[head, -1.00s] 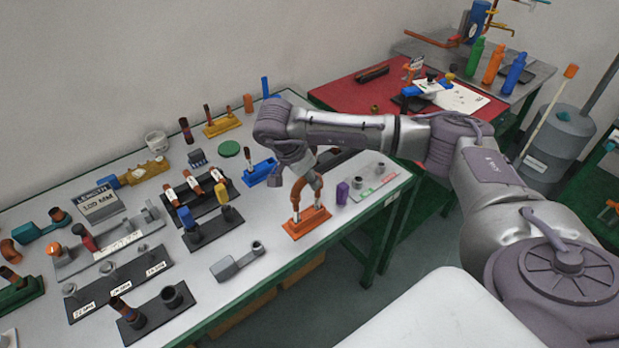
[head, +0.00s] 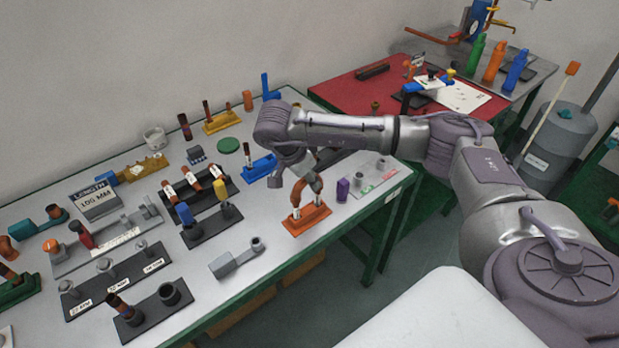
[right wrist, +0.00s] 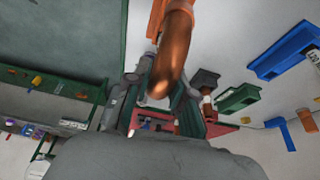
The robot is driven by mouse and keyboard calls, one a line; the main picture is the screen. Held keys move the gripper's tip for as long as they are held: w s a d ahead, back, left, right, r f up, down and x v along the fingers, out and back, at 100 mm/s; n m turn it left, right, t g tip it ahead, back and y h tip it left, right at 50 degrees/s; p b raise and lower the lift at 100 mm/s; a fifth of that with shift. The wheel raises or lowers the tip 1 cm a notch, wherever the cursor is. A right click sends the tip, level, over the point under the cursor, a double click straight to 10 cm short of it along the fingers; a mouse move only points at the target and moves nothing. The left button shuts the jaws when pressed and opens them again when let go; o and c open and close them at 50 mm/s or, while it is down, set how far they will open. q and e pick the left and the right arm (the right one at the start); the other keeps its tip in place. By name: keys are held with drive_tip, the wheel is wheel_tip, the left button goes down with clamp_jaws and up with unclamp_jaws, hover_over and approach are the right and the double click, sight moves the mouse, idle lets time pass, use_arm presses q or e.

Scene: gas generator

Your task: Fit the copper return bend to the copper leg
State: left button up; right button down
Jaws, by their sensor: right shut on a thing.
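The copper return bend (head: 301,190) is held in my right gripper (head: 313,177). It sits at the orange stand (head: 309,222), which has pale upright posts; I cannot tell whether the bend's ends are seated on them. In the right wrist view the curved copper bend (right wrist: 174,52) lies between the fingers of my right gripper (right wrist: 162,88). A short dark-and-copper leg (head: 123,307) stands tilted in the black front stand (head: 160,318); I cannot tell if it is the task's leg. My left gripper is out of view.
A purple block (head: 343,190) and a grey tray (head: 372,180) stand right of the orange stand. A grey holder (head: 232,260) lies to its left. Several coloured stands crowd the white table (head: 265,285). A length display (head: 95,199) stands at left.

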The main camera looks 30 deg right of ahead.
sight(294, 190)
drive_tip(key=shift+f+b, duration=0.3)
drive_tip(key=shift+f, duration=0.2)
drive_tip(key=c, duration=0.9)
unclamp_jaws()
drive_tip(key=shift+r, duration=0.1)
drive_tip(key=v, duration=1.2)
